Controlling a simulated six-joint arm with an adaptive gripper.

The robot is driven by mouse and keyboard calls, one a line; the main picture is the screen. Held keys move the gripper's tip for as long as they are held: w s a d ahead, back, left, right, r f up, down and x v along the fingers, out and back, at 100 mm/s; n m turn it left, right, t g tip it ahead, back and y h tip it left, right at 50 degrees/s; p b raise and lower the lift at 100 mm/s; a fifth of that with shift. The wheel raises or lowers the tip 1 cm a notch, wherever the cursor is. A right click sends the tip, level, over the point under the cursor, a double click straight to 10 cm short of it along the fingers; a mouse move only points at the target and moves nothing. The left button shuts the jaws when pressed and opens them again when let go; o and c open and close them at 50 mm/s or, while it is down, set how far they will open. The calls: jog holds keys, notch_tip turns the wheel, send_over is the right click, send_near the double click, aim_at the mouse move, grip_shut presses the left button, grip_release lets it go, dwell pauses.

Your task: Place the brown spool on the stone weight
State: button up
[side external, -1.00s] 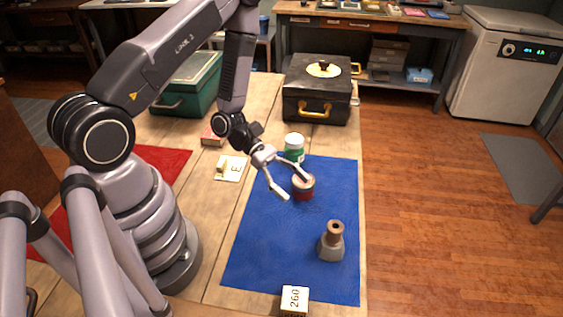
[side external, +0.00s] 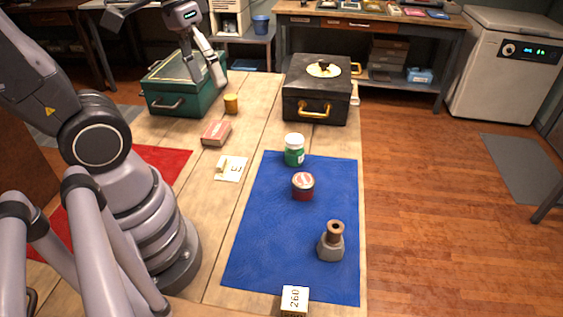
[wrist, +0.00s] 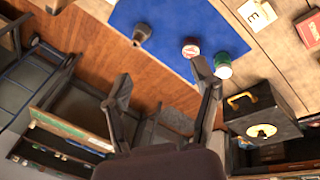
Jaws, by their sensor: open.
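The brown spool (side external: 335,230) stands upright on top of the grey stone weight (side external: 331,249), touching it, near the right edge of the blue mat (side external: 270,235). The stone weight also shows small at the top of the wrist view (wrist: 143,32). My gripper (side external: 208,80) is open and empty, raised high over the far end of the table near the green box, well away from the spool. Its spread fingers also show in the wrist view (wrist: 162,75) with nothing between them.
A red tin (side external: 303,187) and a green-and-white jar (side external: 294,150) stand on the mat. A "260" block (side external: 294,300) is in front.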

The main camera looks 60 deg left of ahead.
jog(key=a+r+t+y, duration=0.1)
jog(key=s+a+r+m+t, duration=0.1)
jog(key=r, duration=0.1)
jog(key=s+a+r+t+y, duration=0.1)
jog(key=shift+s+a+r+m+t+y, duration=0.1)
jog(key=shift+a+r+m+t+y, duration=0.05)
jog(key=shift+a+m+t+y, duration=0.15)
